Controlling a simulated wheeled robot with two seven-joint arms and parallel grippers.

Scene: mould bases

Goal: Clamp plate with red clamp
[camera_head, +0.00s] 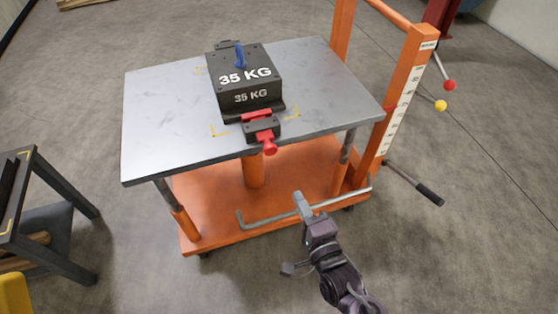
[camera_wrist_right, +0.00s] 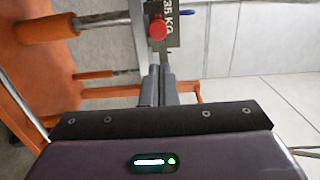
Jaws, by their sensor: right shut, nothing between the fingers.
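A dark mould base plate (camera_head: 248,86) marked "35 KG" sits on the grey lift table top (camera_head: 165,120), with a blue pin on its top. The red clamp (camera_head: 264,132) is at the block's front side, near the table's front edge, with its red knob hanging over that edge. The red knob also shows in the right wrist view (camera_wrist_right: 157,29). My right gripper (camera_head: 301,198) is shut and empty, in front of the table and lower right of the clamp, apart from it. In the right wrist view its fingers (camera_wrist_right: 158,75) are together, pointing toward the knob. My left gripper is not in view.
The orange lift cart (camera_head: 215,205) has a grey bent bar (camera_head: 265,220) along its front near my right gripper. An orange post (camera_head: 400,90) stands at the right, with a black-handled lever (camera_head: 428,193). A dark stand (camera_head: 55,180) is at the left. Table top beside the block is clear.

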